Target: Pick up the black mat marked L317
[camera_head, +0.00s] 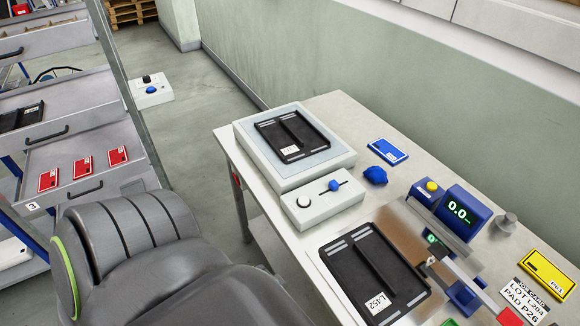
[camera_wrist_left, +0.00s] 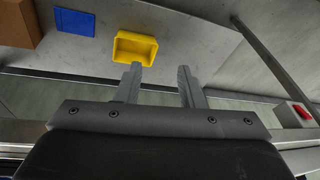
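In the head view, one black mat (camera_head: 293,136) lies on a pale raised block with a grey top; its white label is too small to read. Another black mat (camera_head: 371,271) lies nearer on the table, and its label appears to read L452. Part of a dark mat-like item (camera_head: 22,117) shows in a drawer at the left edge, its label unreadable. I cannot make out L317 on any of them. My left gripper (camera_wrist_left: 159,68) is open and empty in the left wrist view. No mat shows there.
A white box with a blue slider (camera_head: 322,201), a blue lump (camera_head: 376,175), a blue card (camera_head: 388,152) and a blue display (camera_head: 461,214) share the table. Red cards (camera_head: 83,168) lie in a drawer. A yellow bin (camera_wrist_left: 135,48) is beyond my left fingertips, apparently apart from them.

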